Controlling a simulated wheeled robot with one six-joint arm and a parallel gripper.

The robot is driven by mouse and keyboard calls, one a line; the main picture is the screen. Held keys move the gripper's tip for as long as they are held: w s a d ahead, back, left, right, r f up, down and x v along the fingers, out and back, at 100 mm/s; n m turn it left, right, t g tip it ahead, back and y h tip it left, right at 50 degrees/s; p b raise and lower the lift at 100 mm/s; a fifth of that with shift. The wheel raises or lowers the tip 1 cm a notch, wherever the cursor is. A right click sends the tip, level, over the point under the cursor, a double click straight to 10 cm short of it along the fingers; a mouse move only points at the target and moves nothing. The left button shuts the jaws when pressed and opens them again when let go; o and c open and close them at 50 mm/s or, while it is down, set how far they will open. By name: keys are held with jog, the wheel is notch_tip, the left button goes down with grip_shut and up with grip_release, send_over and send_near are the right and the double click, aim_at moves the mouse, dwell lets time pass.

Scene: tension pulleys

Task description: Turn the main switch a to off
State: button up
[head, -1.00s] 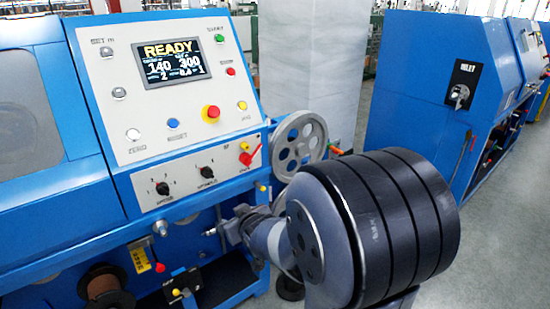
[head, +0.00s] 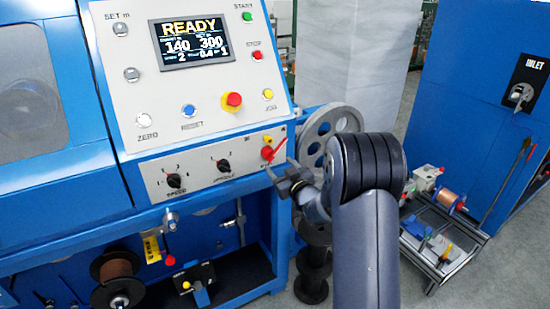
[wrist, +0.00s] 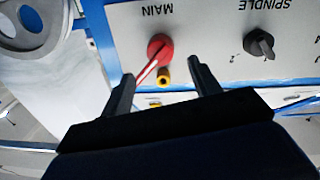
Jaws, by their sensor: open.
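The main switch (head: 267,153) is a red rotary knob with a slanted handle at the right end of the lower panel strip. In the head view its handle points up and to the right. In the wrist view the red main switch (wrist: 158,46) sits under the upside-down word MAIN, its handle slanting down-left. My gripper (head: 282,172) is close to the switch in the head view. In the wrist view my gripper (wrist: 164,85) is open, with one finger on each side of the handle's line. Whether a finger touches the handle I cannot tell.
A yellow knob (wrist: 163,77) is close to the switch, between the fingers. The black spindle selector (wrist: 261,44) is beside them. A grey handwheel (head: 328,135) is just right of the switch. A red emergency button (head: 232,101) sits above. A low cart (head: 438,240) stands at the right.

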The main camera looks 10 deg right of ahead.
aim_at(272, 158)
jog(key=shift+p+x, duration=0.35)
jog(key=shift+x, duration=2.45)
jog(key=shift+c, duration=0.6)
grip_shut()
